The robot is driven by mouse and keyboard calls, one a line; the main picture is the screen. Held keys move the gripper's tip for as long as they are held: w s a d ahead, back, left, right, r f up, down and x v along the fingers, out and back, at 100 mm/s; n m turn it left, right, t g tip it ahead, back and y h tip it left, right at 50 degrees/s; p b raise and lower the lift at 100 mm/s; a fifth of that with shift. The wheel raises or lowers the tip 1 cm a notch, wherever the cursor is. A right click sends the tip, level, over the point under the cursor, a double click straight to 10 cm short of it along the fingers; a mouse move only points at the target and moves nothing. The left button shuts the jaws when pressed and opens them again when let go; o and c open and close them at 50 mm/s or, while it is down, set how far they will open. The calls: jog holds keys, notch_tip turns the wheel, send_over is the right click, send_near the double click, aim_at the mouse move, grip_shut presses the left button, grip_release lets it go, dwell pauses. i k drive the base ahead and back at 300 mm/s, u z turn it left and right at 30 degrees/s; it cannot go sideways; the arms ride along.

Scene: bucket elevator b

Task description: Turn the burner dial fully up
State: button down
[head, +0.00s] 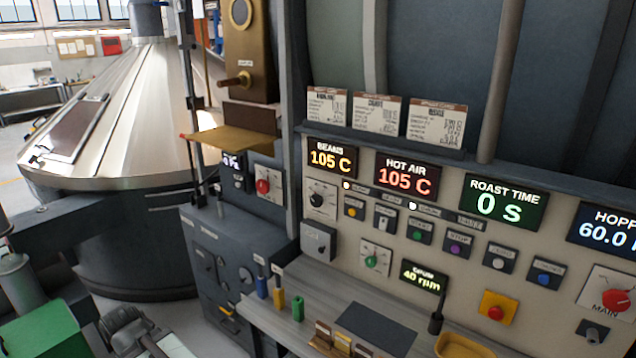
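Several dials show on the roaster's control panel in the head view, and I cannot read which label says burner. A black dial (318,200) on a white plate sits below the BEANS display. A green dial (373,261) is to the lower right, and a red dial (264,186) is on the darker column to the left. A large red dial (617,300) marked MAIN is at the right edge.
The displays read BEANS 105 C (331,159), HOT AIR 105 C (406,176) and ROAST TIME 0 S (505,203). A shelf (300,297) below holds small coloured bottles (279,300) and a yellow tray (462,346). A brass chute (237,140) juts out at left.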

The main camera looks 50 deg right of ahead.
aim_at(316, 200)
jog(key=z, duration=2.3)
